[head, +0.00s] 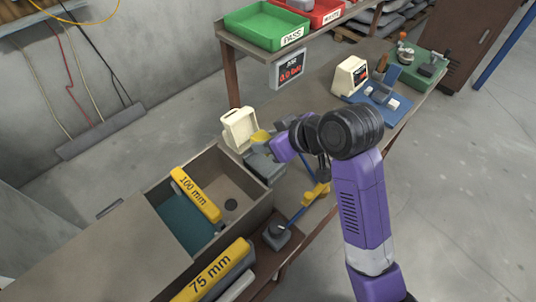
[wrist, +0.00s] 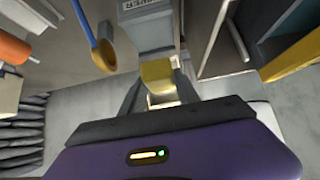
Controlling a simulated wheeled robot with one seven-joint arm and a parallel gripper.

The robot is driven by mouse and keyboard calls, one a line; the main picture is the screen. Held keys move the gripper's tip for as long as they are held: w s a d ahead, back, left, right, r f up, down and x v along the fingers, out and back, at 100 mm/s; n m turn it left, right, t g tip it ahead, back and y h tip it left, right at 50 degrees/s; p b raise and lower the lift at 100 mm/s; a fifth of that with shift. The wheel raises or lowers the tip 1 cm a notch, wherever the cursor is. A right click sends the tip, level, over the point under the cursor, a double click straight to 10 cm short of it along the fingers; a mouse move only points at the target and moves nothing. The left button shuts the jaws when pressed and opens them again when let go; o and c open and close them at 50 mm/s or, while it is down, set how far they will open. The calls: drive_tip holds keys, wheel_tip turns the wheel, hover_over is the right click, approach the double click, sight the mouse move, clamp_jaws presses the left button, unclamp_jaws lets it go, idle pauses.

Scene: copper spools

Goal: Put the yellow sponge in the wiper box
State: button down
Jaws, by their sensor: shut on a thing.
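The yellow sponge (wrist: 156,74) is between my gripper's fingers (wrist: 158,86) in the wrist view, and my gripper is shut on it. I cannot tell whether the sponge touches the box.
A grey block (head: 265,168) stands below my gripper. An open drawer-like bin with a yellow "100 mm" bar (head: 196,194) is at lower left, and a "75 mm" bar (head: 213,273) is nearer. A blue-handled tool (head: 300,212) lies right. A green tray (head: 262,27) is on the shelf above.

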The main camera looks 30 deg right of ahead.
drive_tip(key=shift+f, duration=3)
drive_tip(key=shift+f, duration=0.15)
drive_tip(key=c, duration=0.9)
unclamp_jaws()
drive_tip(key=shift+s+d+r, duration=0.1)
drive_tip(key=shift+s+r, duration=0.1)
drive_tip(key=shift+r, duration=0.15)
drive_tip(key=v, duration=1.1)
drive_tip(key=shift+s+r, duration=0.2)
